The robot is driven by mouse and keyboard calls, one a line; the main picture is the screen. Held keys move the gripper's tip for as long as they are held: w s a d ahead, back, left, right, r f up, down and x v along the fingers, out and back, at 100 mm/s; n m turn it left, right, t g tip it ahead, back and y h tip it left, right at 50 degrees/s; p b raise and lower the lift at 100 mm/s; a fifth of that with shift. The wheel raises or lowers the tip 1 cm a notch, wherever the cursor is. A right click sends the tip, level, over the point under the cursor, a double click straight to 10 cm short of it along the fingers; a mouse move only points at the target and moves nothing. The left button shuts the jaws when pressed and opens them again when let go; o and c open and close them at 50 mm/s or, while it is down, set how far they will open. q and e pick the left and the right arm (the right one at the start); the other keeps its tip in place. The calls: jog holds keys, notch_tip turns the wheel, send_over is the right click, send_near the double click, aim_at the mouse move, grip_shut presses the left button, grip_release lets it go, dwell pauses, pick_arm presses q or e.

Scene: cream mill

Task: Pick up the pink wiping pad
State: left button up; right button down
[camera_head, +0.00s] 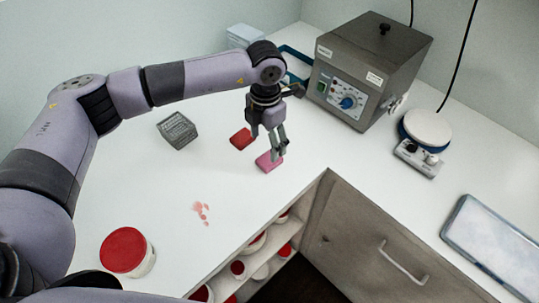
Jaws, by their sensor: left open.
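The pink wiping pad (266,164) lies on the white counter close to its front edge. My left gripper (277,156) points down right at the pad, and its fingertips overlap the pad's right part in the picture. The fingers are open. I cannot tell whether they touch the pad. A red pad-like block (241,139) lies on the counter just behind and left of the pink pad. My right gripper is not in view.
A grey rack (177,130) and a red-lidded tub (127,251) stand on the left. Pink spots (202,213) mark the counter. A grey machine (367,68), a hotplate stirrer (424,138) and a blue-rimmed tray (494,246) stand right. Shelves with red-lidded tubs lie below.

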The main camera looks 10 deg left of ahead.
aim_at(268, 159)
pick_arm(q)
jog(key=shift+f, duration=0.8)
jog(key=shift+f+p, duration=0.2)
jog(key=shift+p, duration=0.1)
jog(key=f, duration=0.1)
jog(key=f+p, duration=0.2)
jog(key=f, duration=0.1)
jog(key=shift+s+d+f, duration=0.1)
jog(key=shift+d, duration=0.2)
jog(key=shift+f, duration=0.4)
jog(key=c, duration=0.9)
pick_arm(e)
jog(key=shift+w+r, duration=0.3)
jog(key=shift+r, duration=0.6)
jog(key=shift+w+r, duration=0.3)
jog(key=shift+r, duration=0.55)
